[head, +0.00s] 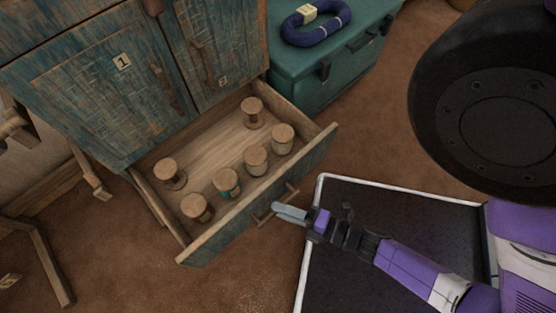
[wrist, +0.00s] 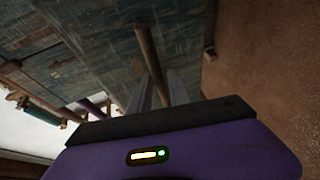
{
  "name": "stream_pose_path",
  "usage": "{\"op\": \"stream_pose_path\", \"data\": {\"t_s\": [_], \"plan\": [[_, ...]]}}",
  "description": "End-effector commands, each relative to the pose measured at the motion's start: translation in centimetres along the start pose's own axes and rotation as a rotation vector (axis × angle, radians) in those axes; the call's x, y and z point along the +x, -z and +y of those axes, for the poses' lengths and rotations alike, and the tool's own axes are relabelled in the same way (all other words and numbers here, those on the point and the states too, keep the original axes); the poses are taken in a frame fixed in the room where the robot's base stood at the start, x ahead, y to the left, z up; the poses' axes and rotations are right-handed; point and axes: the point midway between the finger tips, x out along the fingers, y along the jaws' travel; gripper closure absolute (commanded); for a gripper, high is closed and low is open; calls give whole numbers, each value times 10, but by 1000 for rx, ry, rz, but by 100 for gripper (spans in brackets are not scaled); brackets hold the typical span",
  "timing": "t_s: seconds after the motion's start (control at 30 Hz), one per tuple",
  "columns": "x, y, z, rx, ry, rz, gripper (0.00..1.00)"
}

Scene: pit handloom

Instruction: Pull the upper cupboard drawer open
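The drawer (head: 225,220) is pulled well out from under the cupboard doors, with its inside in plain view. It is the only drawer I can make out. A wooden bar handle (head: 263,216) is on its front. My gripper (head: 280,209) is at this handle in the head view, reaching in from the right. In the wrist view the wooden bar (wrist: 150,55) runs between the two grey fingers of my gripper (wrist: 160,85), which lie close on either side of it. The fingers look shut on the bar; the contact itself is dark.
Several wooden spools (head: 256,160) stand in the drawer. The cupboard (head: 110,100) has doors marked 1 and 2. A teal chest (head: 290,75) with a blue coil (head: 316,24) stands behind. A wooden frame (head: 45,255) is at left. Brown floor (head: 235,290) is clear in front.

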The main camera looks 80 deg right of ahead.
Motion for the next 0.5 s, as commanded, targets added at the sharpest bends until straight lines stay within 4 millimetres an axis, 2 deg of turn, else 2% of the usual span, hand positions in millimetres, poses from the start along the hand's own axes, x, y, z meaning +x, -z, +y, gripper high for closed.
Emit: {"op": "stream_pose_path", "data": {"t_s": [0.1, 0.3, 0.5], "plan": [[-22, 1, 1, 0, 4, 0, 78], [-51, 0, 1, -1, 3, 1, 78], [-62, 0, 1, -1, 0, 0, 78]]}}
